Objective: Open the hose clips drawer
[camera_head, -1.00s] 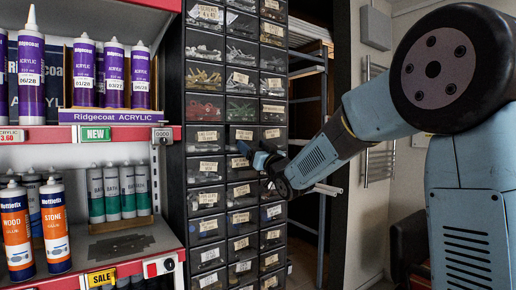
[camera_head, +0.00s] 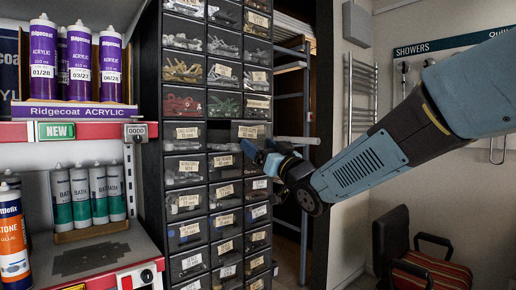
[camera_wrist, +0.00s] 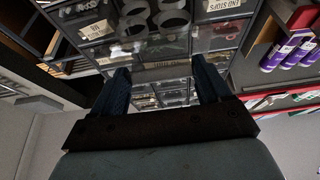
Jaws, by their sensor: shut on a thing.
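The black drawer cabinet (camera_head: 207,147) has columns of small clear-fronted drawers with pale labels. In the head view, one labelled drawer (camera_head: 248,132) stands out from the cabinet front, beside a dark opening at its left. Its label is too small to read. My gripper (camera_head: 260,155) is at the cabinet front, just under that drawer's label. It also shows in the wrist view (camera_wrist: 163,82), its dark blue fingers either side of a drawer front. It is shut on what seems to be this drawer's handle; the fingers hide the contact.
A shelf with purple acrylic tubes (camera_head: 80,58) and green-labelled tubes (camera_head: 88,194) stands left of the cabinet. A dark recess with a rack (camera_head: 292,105) lies right of it. A chair (camera_head: 425,255) stands at the lower right. The wrist view shows grey rings (camera_wrist: 168,20) in a drawer.

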